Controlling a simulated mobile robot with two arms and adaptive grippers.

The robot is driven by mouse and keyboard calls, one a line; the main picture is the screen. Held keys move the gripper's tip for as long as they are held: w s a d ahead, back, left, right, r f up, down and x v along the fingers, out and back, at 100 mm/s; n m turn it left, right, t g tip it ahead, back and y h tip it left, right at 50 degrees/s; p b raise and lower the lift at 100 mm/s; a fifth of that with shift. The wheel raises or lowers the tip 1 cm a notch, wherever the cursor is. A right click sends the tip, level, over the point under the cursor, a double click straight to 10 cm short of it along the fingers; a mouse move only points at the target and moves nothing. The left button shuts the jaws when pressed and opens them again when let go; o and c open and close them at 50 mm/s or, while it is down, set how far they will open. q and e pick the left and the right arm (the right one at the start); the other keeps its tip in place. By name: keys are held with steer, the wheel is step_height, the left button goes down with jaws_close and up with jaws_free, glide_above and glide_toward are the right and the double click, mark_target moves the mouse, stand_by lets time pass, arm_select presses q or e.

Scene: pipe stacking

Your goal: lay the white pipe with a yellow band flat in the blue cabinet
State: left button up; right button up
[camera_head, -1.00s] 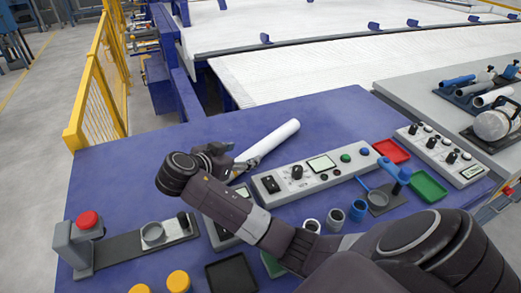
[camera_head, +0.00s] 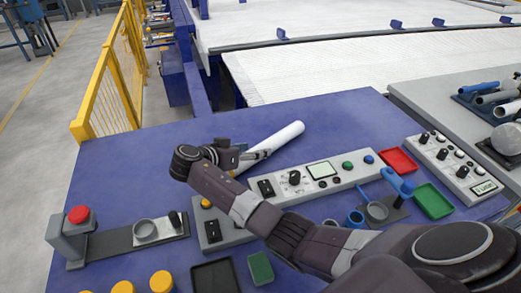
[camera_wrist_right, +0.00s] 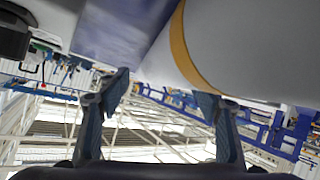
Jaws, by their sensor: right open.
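The white pipe (camera_head: 284,138) lies on the blue tabletop in the head view, its near end hidden behind my right gripper. Its yellow band (camera_wrist_right: 187,50) shows in the right wrist view, where the pipe fills the upper right. My right gripper (camera_head: 262,154) is at the pipe's near part, low over the table. In the right wrist view its two fingers (camera_wrist_right: 165,98) are spread apart, and the pipe is beyond the right fingertip; I cannot tell whether they touch. No blue cabinet can be made out for certain. My left gripper is not in view.
A control panel (camera_head: 310,178) lies just right of the pipe. A red tray (camera_head: 398,160) and a green tray (camera_head: 434,200) sit farther right. A red button box (camera_head: 76,228) stands at the left.

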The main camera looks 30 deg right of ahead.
steer(key=shift+x, duration=0.9)
steer(key=shift+a, duration=0.1)
steer(key=c, duration=1.3)
steer(key=shift+c, duration=1.3)
steer(key=shift+r, duration=0.15)
steer(key=shift+c, duration=0.2)
